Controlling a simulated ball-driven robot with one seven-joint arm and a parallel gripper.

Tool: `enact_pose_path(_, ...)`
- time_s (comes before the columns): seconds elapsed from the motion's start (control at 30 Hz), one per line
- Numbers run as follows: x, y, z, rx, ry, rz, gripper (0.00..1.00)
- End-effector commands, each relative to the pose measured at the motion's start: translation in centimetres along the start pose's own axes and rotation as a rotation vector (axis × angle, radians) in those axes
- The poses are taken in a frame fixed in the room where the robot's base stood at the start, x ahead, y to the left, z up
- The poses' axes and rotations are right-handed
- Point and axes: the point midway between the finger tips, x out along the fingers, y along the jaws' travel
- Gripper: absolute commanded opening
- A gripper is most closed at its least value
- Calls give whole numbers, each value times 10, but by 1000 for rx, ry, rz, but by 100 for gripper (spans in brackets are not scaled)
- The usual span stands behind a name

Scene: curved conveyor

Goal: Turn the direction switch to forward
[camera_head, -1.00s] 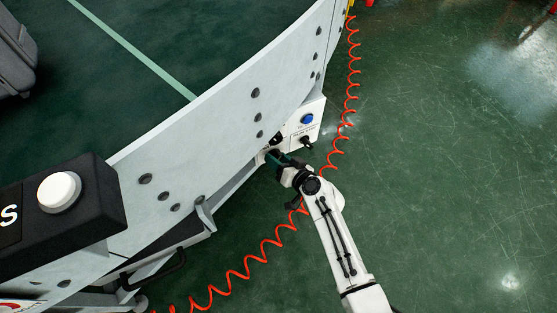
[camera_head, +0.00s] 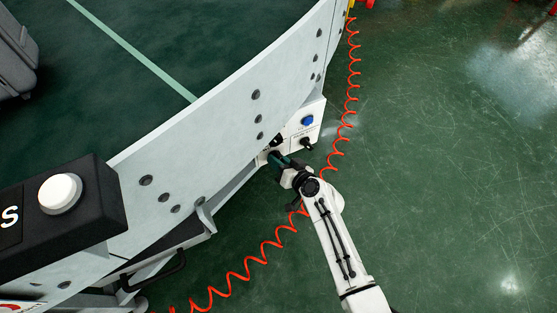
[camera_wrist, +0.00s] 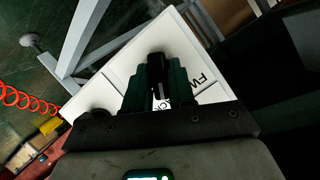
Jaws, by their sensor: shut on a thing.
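The direction switch (camera_wrist: 158,72) is a black knob on a white panel (camera_wrist: 112,82) with partly hidden lettering; "FW" shows to its right in the wrist view. My gripper (camera_wrist: 157,88) is at the panel with its dark green fingers on both sides of the knob, shut on it. In the head view my gripper (camera_head: 277,160) reaches the lower left part of the white control box (camera_head: 300,126) on the conveyor's side. There the switch itself is hidden by the gripper. I cannot tell which setting the knob points to.
A blue button (camera_head: 307,120) and another black knob (camera_head: 306,143) sit on the box close to my gripper. A coiled orange cable (camera_head: 262,250) runs beside the arm. The conveyor wall (camera_head: 220,110) curves along the left. Green floor at right is clear.

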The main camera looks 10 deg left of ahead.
Motion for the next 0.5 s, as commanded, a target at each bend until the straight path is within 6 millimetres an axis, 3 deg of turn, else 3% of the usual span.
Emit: enact_pose_path(0.5,-1,-6,-2,-309,-2,124,0)
